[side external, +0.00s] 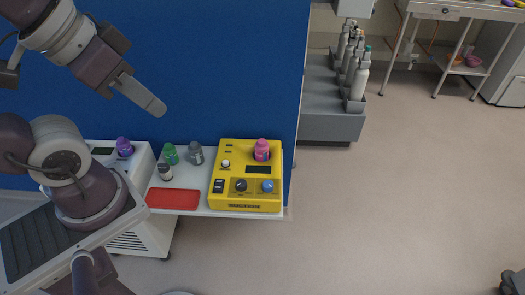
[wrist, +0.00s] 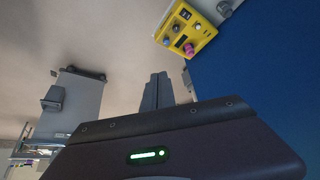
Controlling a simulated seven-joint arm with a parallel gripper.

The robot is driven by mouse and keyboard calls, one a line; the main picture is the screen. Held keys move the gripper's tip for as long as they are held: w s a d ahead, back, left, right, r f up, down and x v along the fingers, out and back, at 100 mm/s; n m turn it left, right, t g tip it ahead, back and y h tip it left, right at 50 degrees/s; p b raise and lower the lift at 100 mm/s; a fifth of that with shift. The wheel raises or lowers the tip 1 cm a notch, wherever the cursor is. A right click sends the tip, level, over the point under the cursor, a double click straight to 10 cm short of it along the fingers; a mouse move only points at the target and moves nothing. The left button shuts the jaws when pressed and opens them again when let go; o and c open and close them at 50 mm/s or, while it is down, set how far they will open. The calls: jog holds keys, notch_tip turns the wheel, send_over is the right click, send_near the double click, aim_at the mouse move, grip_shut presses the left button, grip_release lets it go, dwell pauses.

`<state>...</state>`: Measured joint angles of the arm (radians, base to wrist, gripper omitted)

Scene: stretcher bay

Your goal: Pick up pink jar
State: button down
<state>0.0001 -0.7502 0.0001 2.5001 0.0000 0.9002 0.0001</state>
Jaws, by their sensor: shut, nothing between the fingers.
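The pink jar (side external: 262,150) stands upright on the back right part of the yellow suction unit (side external: 225,187). In the wrist view the pink jar (wrist: 189,50) shows small at the lower edge of the yellow unit (wrist: 206,41). My gripper (side external: 155,107) is up in the air, above and to the left of the jar and well apart from it. Its fingers are shut with nothing between them. They also show closed together in the wrist view (wrist: 157,90).
A green jar (side external: 170,154), a grey jar (side external: 196,153) and a small white-bodied jar (side external: 165,172) stand left of the yellow unit. A red mat (side external: 173,199) lies in front of them. A purple jar (side external: 124,147) sits further left. A blue wall (side external: 220,70) rises behind.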

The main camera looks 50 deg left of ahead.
jog(key=c, duration=2.2)
grip_release()
jog(key=c, duration=0.6)
grip_release()
